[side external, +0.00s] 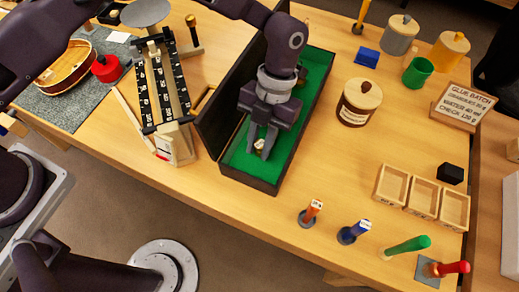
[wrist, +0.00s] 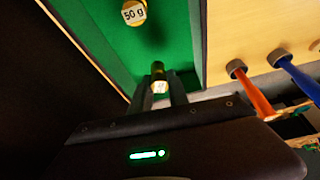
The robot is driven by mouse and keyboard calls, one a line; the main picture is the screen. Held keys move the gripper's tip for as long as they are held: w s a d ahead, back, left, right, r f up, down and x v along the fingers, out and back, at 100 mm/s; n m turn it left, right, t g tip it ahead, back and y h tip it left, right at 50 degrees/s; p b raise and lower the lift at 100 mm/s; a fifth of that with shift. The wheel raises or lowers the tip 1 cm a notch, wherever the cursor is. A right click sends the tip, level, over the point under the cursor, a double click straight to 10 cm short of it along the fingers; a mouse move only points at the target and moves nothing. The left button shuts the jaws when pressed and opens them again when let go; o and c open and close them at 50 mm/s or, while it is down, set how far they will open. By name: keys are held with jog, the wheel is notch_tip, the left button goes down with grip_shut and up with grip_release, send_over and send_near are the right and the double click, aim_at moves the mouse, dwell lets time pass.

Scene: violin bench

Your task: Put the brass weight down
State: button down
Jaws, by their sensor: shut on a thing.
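My gripper (side external: 261,148) reaches down into an open dark case (side external: 266,187) with a green lining (side external: 312,75). It is shut on a small brass weight (side external: 259,144), which also shows between the fingertips (wrist: 159,88) in the wrist view as a brass weight with a pale label (wrist: 159,87). I cannot tell whether the held weight touches the green floor. Another brass weight marked 50 g (wrist: 134,13) stands on the green lining, apart from my gripper, in the wrist view. In the side view my gripper hides part of the case.
A balance scale (side external: 165,90) stands left of the case. A lidded brown jar (side external: 358,102) and wooden trays (side external: 422,197) are to the right. Several coloured-handled tools (side external: 310,213) stand along the front edge. The table right of the case is partly clear.

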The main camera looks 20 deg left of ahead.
aim_at(259, 152)
jog(key=shift+f, duration=1.6)
jog(key=c, duration=1.3)
grip_release()
jog(key=shift+f, duration=0.1)
jog(key=v, duration=1.2)
